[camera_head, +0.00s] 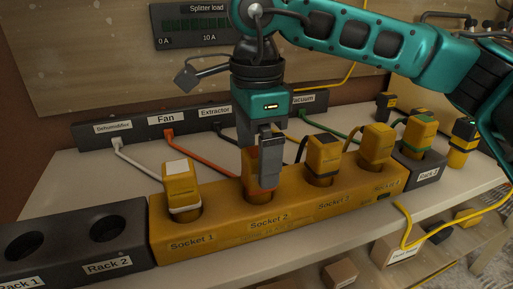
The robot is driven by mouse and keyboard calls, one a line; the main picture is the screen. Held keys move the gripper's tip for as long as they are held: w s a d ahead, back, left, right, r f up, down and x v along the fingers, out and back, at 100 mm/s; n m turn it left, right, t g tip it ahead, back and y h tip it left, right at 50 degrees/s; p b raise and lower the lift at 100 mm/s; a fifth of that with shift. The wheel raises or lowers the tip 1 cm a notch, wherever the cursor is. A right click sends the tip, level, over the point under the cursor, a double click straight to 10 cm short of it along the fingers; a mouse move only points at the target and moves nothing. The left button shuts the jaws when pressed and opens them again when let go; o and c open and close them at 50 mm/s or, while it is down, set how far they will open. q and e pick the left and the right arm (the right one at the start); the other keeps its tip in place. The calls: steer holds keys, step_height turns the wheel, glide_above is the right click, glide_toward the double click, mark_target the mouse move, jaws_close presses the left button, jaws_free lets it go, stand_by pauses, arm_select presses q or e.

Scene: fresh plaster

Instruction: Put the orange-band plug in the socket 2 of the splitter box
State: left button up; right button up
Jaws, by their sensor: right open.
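The splitter box (220,232) is a long yellow block with holes labelled Socket 1 to Socket 4. My right gripper (262,183) points down over socket 2, its jaws open and around a yellow plug (249,168). A finger hides much of this plug. Orange shows near its lower end, and the orange cord (205,169) from the Fan outlet runs toward it. The plug stands upright at the mouth of socket 2; I cannot tell how deep it sits. My left gripper is not in view.
A white-banded plug (181,187) stands in socket 1, a black-banded one (323,158) in socket 3, another yellow plug (375,144) in socket 4. A dark rack (70,243) with empty holes lies left. A green-banded plug (421,132) stands in a rack at right.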

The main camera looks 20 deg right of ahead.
steer(key=shift+r+p, duration=0.3)
steer(key=shift+r, duration=0.2)
step_height(320, 180, up, 11)
steer(key=p, duration=0.2)
steer(key=shift+r, duration=0.2)
steer(key=shift+s+f, duration=0.1)
steer(key=shift+s, duration=0.05)
